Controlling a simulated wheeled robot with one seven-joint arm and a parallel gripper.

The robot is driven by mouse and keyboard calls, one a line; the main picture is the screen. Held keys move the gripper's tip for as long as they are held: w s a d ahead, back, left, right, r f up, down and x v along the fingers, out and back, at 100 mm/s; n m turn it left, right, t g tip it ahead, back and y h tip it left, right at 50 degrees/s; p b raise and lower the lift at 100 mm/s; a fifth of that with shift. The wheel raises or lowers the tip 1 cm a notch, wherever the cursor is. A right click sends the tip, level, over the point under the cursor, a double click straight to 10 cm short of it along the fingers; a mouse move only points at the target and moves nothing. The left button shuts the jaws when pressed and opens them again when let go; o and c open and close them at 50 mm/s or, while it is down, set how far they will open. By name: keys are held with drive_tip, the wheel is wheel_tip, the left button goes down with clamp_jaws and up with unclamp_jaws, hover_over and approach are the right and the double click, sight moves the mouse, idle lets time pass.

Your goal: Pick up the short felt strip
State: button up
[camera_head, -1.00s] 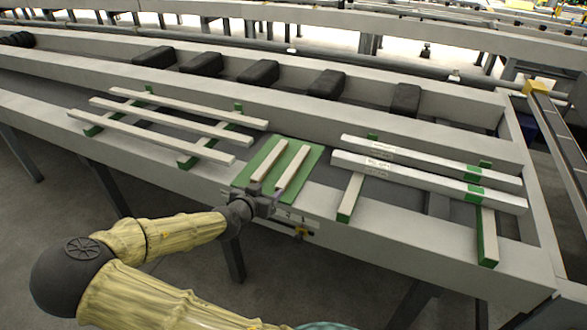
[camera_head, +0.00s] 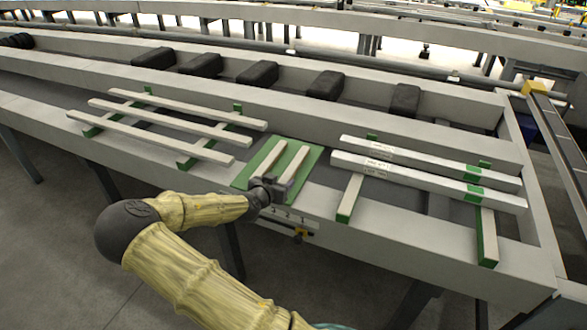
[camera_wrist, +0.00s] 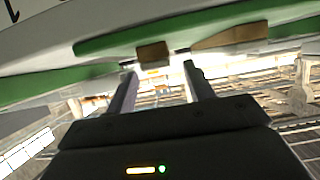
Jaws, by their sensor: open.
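Two pale strips, a left strip (camera_head: 267,162) and a right strip (camera_head: 294,164), lie side by side on a green mat (camera_head: 313,161) at the table's near edge. Which one is the short felt strip I cannot tell for sure. My gripper (camera_head: 275,184) is at the near ends of the strips and hides part of them. In the wrist view my gripper (camera_wrist: 158,78) is open, with nothing between its fingers. A brown strip end (camera_wrist: 152,52) shows just beyond the fingertips, against the green mat edge (camera_wrist: 110,43). Another tan strip (camera_wrist: 230,38) shows to its right.
Several long pale bars (camera_head: 165,118) lie across green-edged bearers on the left. Two white bars (camera_head: 430,178) lie across bearers on the right. Dark blocks (camera_head: 258,73) line the far side. The near table rail (camera_head: 400,228) runs below my gripper.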

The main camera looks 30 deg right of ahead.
sight(286, 177)
drive_tip(key=x, duration=0.5)
idle(0.4)
drive_tip(key=c, duration=1.1)
